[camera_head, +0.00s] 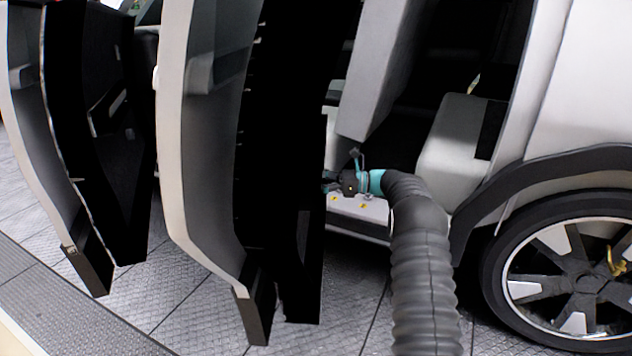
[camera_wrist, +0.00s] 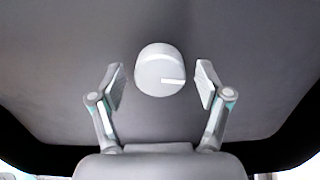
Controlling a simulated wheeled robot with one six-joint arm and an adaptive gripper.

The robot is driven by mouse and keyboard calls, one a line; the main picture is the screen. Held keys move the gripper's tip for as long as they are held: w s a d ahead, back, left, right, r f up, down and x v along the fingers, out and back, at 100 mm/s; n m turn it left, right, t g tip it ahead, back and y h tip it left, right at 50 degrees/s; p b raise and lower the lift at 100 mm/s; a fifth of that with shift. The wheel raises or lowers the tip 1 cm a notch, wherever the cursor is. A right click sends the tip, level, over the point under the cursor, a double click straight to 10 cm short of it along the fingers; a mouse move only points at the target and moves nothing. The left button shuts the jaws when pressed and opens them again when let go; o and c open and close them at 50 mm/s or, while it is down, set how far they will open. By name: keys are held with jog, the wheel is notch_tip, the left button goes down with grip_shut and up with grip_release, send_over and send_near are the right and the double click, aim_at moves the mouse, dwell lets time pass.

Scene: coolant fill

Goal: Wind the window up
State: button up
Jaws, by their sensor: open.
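In the wrist view, a round white knob (camera_wrist: 160,69) with a light slot-like mark on its face sits on a grey panel (camera_wrist: 60,80). My gripper (camera_wrist: 160,86) is open, with one finger on each side of the knob and a visible gap on both sides. I cannot tell how far the fingertips are from the panel. In the head view, my arm reaches in through the open side of the car, and the gripper (camera_head: 352,158) shows small near the seats. No window glass can be told for sure in either view.
Two open car doors (camera_head: 195,150) (camera_head: 40,130) stand to the left of my arm. A grey seat (camera_head: 455,140) is inside, right of the gripper. The rear wheel (camera_head: 575,275) is at the right. Tiled floor (camera_head: 180,290) lies below.

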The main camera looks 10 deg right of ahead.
jog(key=shift+a, duration=0.1)
jog(key=c, duration=1.2)
jog(key=shift+o, duration=0.2)
jog(key=n+b, duration=1.1)
jog(key=n, duration=0.8)
jog(key=shift+n, duration=0.4)
